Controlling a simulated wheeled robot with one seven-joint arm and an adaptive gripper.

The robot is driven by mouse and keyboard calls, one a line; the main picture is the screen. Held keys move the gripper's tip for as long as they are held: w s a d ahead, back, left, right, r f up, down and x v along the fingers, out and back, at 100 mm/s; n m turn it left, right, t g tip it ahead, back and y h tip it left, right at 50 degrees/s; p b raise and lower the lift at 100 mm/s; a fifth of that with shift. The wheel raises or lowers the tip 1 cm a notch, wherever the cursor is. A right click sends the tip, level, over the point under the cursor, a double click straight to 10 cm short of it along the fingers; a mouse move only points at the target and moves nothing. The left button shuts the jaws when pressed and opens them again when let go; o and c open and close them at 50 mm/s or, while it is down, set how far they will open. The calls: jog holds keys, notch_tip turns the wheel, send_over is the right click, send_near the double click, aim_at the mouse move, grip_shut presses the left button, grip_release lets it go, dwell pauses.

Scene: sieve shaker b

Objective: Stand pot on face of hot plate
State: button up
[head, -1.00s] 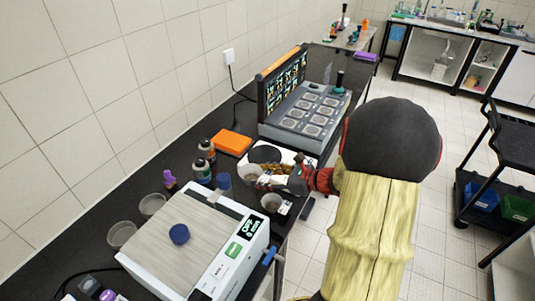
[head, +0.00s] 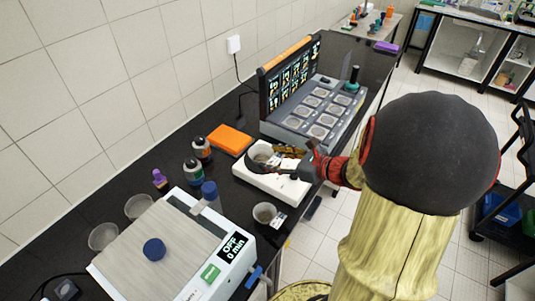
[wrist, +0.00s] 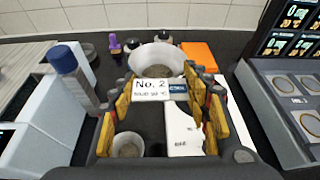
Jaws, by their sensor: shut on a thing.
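The pot (head: 263,155) is a small pale grey bowl with a tag reading "No. 2". My gripper (head: 297,163) is shut on it from the right side. In the wrist view the pot (wrist: 157,59) is upright just beyond the yellow fingers (wrist: 160,95), with its tag between them. The hot plate (head: 276,186) is a low white box on the black bench; its body also shows in the wrist view (wrist: 186,138). The pot is over the back of the hot plate and hides most of its dark round face. I cannot tell whether it touches the face.
A second bowl (head: 265,213) stands in front of the hot plate. The white shaker (head: 175,245) is at the left, with a blue-capped bottle (head: 210,195) beside it. A panel of round pads (head: 316,110) is at the right.

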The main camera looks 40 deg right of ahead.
jog(key=shift+w+d+f, duration=0.2)
jog(key=shift+d+f, duration=0.05)
jog(key=shift+d, duration=0.1)
jog(key=w+d+f+b, duration=0.1)
jog(key=w+d+f, duration=0.1)
jog(key=w+f, duration=0.1)
jog(key=w+d+f+b, duration=0.1)
jog(key=w+d+f, duration=0.2)
jog(key=w, duration=0.1)
jog(key=w+d+f+b, duration=0.1)
jog(key=w+d+f, duration=0.1)
jog(key=w+f, duration=0.1)
jog(key=shift+w+d+f, duration=0.15)
jog(key=shift+w+d, duration=0.1)
jog(key=shift+d, duration=0.15)
jog(key=shift+w+d+f, duration=0.1)
jog(key=shift+f, duration=0.15)
jog(key=shift+f+b, duration=0.65)
jog(key=shift+f, duration=0.8)
jog(key=shift+f, duration=0.15)
jog(key=o, duration=1.4)
